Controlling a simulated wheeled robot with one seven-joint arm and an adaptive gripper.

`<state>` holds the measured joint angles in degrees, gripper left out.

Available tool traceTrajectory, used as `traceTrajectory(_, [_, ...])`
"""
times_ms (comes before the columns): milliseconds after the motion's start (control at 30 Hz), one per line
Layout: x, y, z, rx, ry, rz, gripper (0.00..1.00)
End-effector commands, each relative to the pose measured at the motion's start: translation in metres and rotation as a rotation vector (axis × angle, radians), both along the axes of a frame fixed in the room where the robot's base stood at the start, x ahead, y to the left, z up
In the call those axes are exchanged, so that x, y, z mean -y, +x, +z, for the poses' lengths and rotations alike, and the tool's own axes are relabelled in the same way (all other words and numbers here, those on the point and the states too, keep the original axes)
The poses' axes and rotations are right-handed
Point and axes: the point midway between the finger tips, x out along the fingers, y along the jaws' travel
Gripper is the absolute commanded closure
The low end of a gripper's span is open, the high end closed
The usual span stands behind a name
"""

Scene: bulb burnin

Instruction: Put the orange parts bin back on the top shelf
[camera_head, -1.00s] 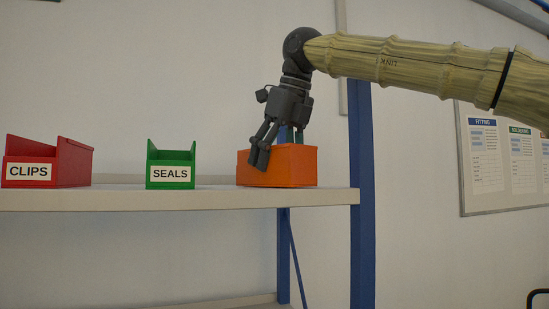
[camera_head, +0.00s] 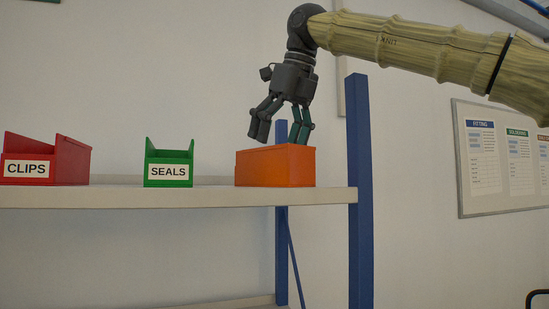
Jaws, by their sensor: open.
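The orange parts bin (camera_head: 275,168) stands upright on the top shelf (camera_head: 180,198), near its right end by the blue post. No label shows on the side facing me. My gripper (camera_head: 280,140) is above the bin, with its fingers pointing down and spread open. The fingertips are at or just above the bin's top edge, and nothing is held between them. The inside of the bin is hidden.
A green SEALS bin (camera_head: 169,165) and a red CLIPS bin (camera_head: 47,162) stand to the left on the same shelf. A blue post (camera_head: 360,190) rises at the shelf's right end. A notice board (camera_head: 500,160) hangs on the right wall.

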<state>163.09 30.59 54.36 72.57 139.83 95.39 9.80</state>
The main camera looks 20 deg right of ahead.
Motion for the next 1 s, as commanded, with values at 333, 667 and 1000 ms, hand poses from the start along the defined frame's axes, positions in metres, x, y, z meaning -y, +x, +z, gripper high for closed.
traceTrajectory(333, [0.008,-0.019,0.052,0.001,0.000,-0.001,0.13])
traceTrajectory(667, [0.012,-0.026,0.068,-0.001,0.000,0.000,0.13])
traceTrajectory(1000, [0.012,-0.026,0.068,-0.001,0.000,0.000,0.13])
